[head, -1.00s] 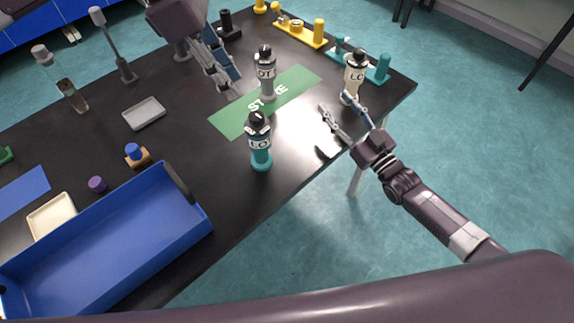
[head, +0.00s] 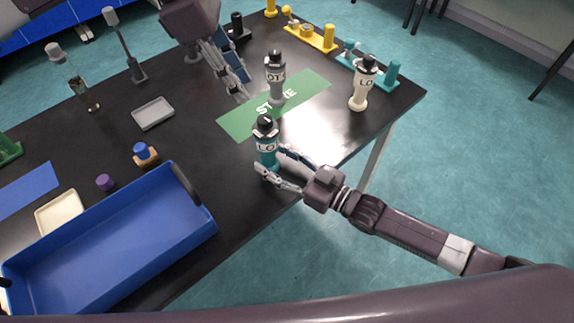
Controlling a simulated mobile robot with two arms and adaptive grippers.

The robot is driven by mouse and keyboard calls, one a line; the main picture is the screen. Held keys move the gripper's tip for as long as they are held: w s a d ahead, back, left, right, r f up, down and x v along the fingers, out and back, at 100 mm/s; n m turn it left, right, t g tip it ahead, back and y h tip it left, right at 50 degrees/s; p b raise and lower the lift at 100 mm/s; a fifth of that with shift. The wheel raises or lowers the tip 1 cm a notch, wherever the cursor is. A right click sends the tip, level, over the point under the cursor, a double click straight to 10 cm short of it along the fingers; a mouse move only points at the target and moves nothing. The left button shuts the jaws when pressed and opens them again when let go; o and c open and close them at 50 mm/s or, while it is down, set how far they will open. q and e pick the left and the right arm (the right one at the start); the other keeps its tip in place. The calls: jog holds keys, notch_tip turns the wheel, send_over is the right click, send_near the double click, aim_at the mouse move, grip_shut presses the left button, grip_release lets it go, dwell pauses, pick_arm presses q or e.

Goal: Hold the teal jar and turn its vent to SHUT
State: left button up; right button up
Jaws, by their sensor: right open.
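The teal jar (head: 266,148) stands upright near the table's front edge, with a grey collar, a dark top and a white label with black letters. My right gripper (head: 272,168) is open at the jar's lower body, one finger on its near left side and the other on its right. Whether the fingers touch it I cannot tell. My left gripper (head: 240,88) is above the table behind the jar, near the green mat; its fingers are seen edge-on and I cannot tell if it is open. The vent setting is too small to read.
A grey jar (head: 276,84) stands on the green mat (head: 237,124) behind the teal one. A cream jar (head: 362,92) stands to the right. A blue tray (head: 110,238) is at the front left. Yellow (head: 311,38) and teal (head: 378,72) fixtures line the back right.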

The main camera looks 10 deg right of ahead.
jog(key=shift+x, duration=1)
jog(key=shift+c, duration=0.3)
jog(key=c, duration=1.2)
pick_arm(q)
jog(key=o, duration=0.3)
pick_arm(e)
grip_shut()
pick_arm(q)
jog(key=shift+o, duration=0.2)
jog(key=n+y, duration=0.4)
jog(key=n, duration=1.4)
send_near(265, 118)
notch_tip(265, 118, down, 9)
jog(key=shift+r, duration=0.15)
